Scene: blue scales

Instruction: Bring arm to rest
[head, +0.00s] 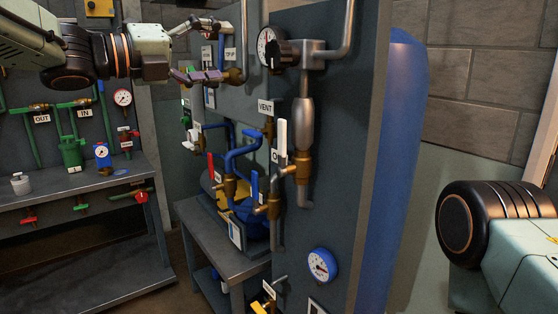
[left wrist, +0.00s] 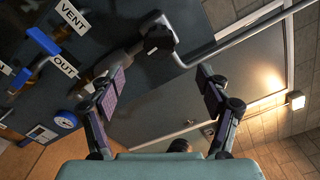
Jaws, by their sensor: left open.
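My left arm comes in from the upper left in the head view. Its gripper (head: 222,50) is open and empty, held in the air in front of the grey panel, left of the black-faced gauge valve. In the left wrist view the gripper's two purple-padded fingers (left wrist: 158,88) stand wide apart with nothing between them. A part of my right arm shows at the lower right of the head view. Its gripper is out of the frame.
A dark panel carries a white gauge (head: 267,46), a VENT label (head: 266,107), a blue gauge (head: 322,265) and several pipes and valve handles. A blue cylinder (head: 402,160) stands to its right. A grey workbench (head: 80,190) with green pipework stands at left.

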